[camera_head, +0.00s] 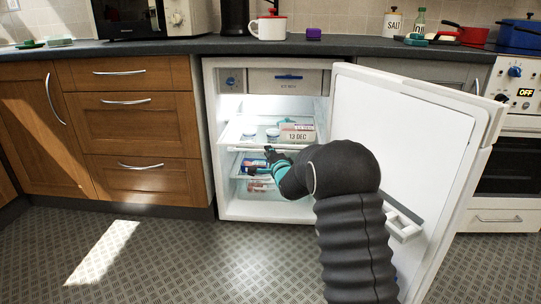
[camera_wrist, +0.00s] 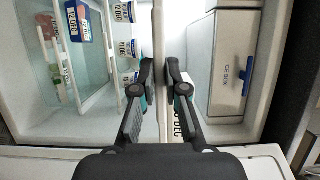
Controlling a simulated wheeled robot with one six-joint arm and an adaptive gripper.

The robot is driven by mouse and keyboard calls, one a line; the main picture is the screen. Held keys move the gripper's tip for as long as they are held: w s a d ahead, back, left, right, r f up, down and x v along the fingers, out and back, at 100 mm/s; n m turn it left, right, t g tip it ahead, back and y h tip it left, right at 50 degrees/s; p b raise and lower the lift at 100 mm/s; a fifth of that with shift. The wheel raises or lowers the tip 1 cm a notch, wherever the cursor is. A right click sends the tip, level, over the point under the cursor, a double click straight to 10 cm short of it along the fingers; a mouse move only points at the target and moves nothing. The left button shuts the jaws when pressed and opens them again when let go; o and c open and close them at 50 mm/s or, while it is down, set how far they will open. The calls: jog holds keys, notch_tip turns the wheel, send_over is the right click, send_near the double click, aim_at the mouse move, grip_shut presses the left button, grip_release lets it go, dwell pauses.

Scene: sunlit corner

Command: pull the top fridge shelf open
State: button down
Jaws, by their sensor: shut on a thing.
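The top fridge shelf (camera_head: 238,144) is a clear shelf with a pale front edge, inside the open white fridge. In the wrist view its edge shows as a white upright strip (camera_wrist: 161,28). My gripper (camera_head: 267,159) is at the front edge of this shelf. In the wrist view my gripper (camera_wrist: 160,72) has one finger on each side of the strip and is shut on it. A carton marked 13 DEC (camera_head: 297,134) and small white-lidded tubs stand on the shelf. The carton is partly hidden behind a finger in the wrist view.
The open fridge door (camera_head: 405,130) stands to the right, beside my arm. An ice box (camera_head: 285,82) is above the shelf. A lower shelf holds packets (camera_head: 254,165). Wooden drawers (camera_head: 135,130) are at the left. The floor (camera_head: 180,255) in front is clear.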

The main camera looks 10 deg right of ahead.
jog(key=shift+f, duration=0.1)
jog(key=c, duration=1.2)
grip_release()
jog(key=shift+s, duration=0.1)
jog(key=shift+a, duration=0.1)
jog(key=s+d, duration=0.2)
jog(key=s, duration=0.9)
jog(key=shift+s+d, duration=0.15)
jog(key=shift+s, duration=0.25)
